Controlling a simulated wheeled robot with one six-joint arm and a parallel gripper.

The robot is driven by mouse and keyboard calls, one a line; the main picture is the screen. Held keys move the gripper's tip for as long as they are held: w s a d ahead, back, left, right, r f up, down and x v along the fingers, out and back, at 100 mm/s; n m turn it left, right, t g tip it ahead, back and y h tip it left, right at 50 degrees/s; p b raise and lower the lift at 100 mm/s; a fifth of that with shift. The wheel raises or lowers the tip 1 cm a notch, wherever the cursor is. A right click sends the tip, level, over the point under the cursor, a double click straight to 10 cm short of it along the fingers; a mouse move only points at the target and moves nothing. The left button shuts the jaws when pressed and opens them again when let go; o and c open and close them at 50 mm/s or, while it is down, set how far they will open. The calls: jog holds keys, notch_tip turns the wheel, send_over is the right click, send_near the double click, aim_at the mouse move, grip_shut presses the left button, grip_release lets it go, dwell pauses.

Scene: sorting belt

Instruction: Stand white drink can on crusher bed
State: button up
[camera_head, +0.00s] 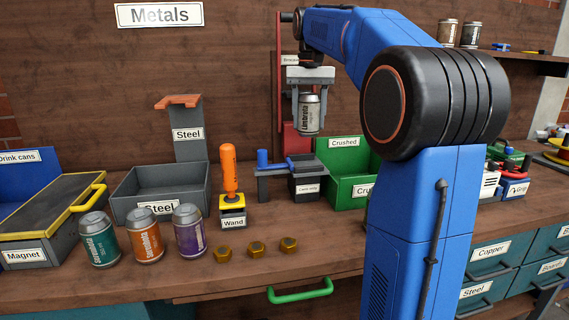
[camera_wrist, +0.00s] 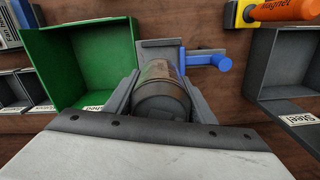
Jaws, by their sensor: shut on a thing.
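The white drink can (camera_head: 309,117) is upright in the head view, held between the two fingers of my gripper (camera_head: 309,100). The gripper is shut on it. In the wrist view the can (camera_wrist: 161,100) sits between the fingers and looks grey-brown in shadow. A tall red column (camera_head: 277,75) with a red base (camera_head: 297,144) stands behind the can; it seems to be the crusher. The can appears above that base, in front of the column. I cannot tell the gap, and the bed's surface is not clearly visible.
A grey stand with a blue handle (camera_head: 270,165) and a green "Crushed" bin (camera_head: 348,188) stand below. Teal (camera_head: 99,240), orange (camera_head: 145,235) and purple (camera_head: 189,231) cans stand left, near several brass nuts (camera_head: 256,248). An orange-handled wand (camera_head: 229,172) stands beside the grey Steel bin (camera_head: 150,185).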

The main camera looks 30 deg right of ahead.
jog(key=shift+w+a+f, duration=0.2)
jog(key=shift+f, duration=4.7)
jog(key=shift+f, duration=0.1)
jog(key=o, duration=1)
notch_tip(320, 180, up, 12)
jog(key=shift+r, duration=0.1)
